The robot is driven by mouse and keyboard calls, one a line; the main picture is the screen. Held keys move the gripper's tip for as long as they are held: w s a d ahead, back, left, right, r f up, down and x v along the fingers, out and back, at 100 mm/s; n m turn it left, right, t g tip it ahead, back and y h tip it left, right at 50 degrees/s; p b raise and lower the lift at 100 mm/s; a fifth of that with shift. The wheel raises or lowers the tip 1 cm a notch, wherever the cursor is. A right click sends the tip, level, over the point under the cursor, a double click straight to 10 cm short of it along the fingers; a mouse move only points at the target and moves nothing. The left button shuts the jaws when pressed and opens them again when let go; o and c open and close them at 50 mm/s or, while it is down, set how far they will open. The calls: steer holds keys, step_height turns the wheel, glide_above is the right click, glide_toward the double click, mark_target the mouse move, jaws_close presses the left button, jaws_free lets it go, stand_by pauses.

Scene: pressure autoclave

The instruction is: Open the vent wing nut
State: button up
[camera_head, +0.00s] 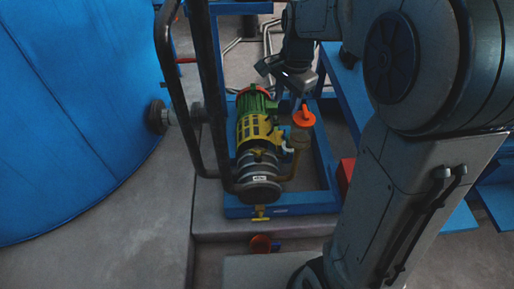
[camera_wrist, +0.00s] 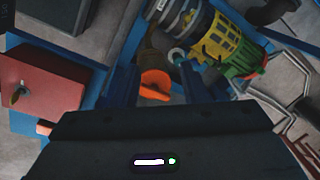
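An orange winged part (camera_head: 303,117), which looks like the vent wing nut, sits on top of a brownish fitting beside the pump. In the wrist view the orange part (camera_wrist: 155,85) shows between the two dark fingers of my gripper (camera_wrist: 155,88). My gripper (camera_head: 299,98) points down just above the orange part in the head view. The fingers are apart, with visible gaps on both sides of the orange part. I cannot tell how far above it the fingertips are. My gripper's body hides the near part of the wrist view.
The green and yellow pump (camera_head: 257,125) stands just left of the fitting on a blue frame (camera_head: 282,210). A small yellow T-shaped handle (camera_head: 260,213) is at the pump's front. A red box (camera_head: 346,174) is to the right. A large blue tank (camera_head: 70,110) fills the left.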

mark_target(258, 152)
steer(key=w+a+f+m+b, duration=0.2)
steer(key=w+f+b, duration=0.2)
steer(key=f, duration=0.3)
steer(key=w+a+f+m+g+b, duration=0.1)
steer(key=w+a+f+m+b, duration=0.2)
steer(key=f, duration=0.4)
steer(key=w+a+f+m+b, duration=0.1)
steer(key=w+f+m+b, duration=0.1)
steer(key=w+f+b, duration=0.3)
steer(key=shift+h, duration=0.3)
steer(key=f+b, duration=0.1)
steer(key=f, duration=0.4)
steer(key=f+b, duration=0.2)
steer(key=f, duration=0.3)
steer(key=s+f+b, duration=0.1)
steer(key=f+b, duration=0.1)
steer(key=f, duration=0.3)
steer(key=shift+a, duration=0.2)
jaws_close()
